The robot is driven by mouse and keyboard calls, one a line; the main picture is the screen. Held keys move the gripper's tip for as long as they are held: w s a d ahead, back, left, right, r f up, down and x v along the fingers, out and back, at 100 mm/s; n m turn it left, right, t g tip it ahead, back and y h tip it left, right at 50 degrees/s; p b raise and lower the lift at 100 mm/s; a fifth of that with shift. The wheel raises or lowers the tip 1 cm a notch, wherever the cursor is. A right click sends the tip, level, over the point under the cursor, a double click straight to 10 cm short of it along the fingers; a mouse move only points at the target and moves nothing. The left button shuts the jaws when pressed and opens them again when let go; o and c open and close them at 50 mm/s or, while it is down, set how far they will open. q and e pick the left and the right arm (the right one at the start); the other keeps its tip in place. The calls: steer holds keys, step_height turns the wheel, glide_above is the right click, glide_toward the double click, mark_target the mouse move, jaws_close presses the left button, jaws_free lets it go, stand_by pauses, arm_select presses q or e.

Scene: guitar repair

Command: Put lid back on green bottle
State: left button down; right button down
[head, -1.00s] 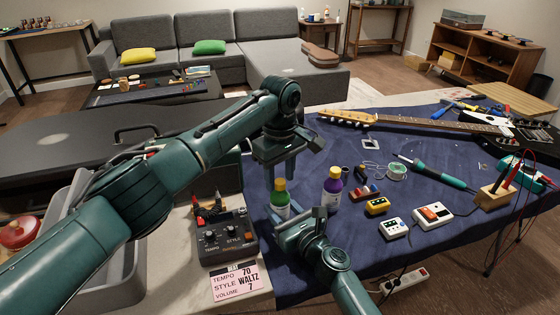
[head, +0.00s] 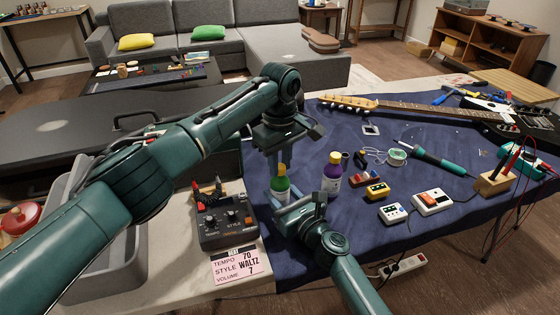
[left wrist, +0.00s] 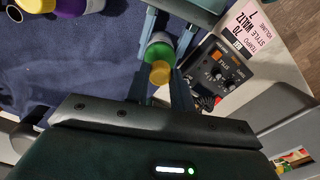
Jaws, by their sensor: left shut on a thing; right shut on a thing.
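The green bottle (head: 281,189) stands upright on the blue cloth, with a pale label. My right gripper (head: 291,208) is shut on its lower body from the front. The yellow lid (left wrist: 160,72) is at the bottle's top, in line with its green shoulder (left wrist: 160,47) in the left wrist view. My left gripper (head: 280,170) points straight down over the bottle and is shut on the lid, with a finger on either side. I cannot tell whether the lid is fully seated.
A purple bottle with a yellow lid (head: 335,158) stands close to the right. A dark rhythm box (head: 224,220) is close to the left.

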arm_select(q)
steer(key=m, duration=0.3)
steer(key=shift+m, duration=0.3)
steer(key=m, duration=1.6)
steer(key=shift+m, duration=0.4)
steer(key=m, duration=0.7)
steer(key=shift+f, duration=0.1)
steer(key=c, duration=1.1)
jaws_free()
step_height(320, 180, up, 12)
steer(key=shift+r, duration=0.1)
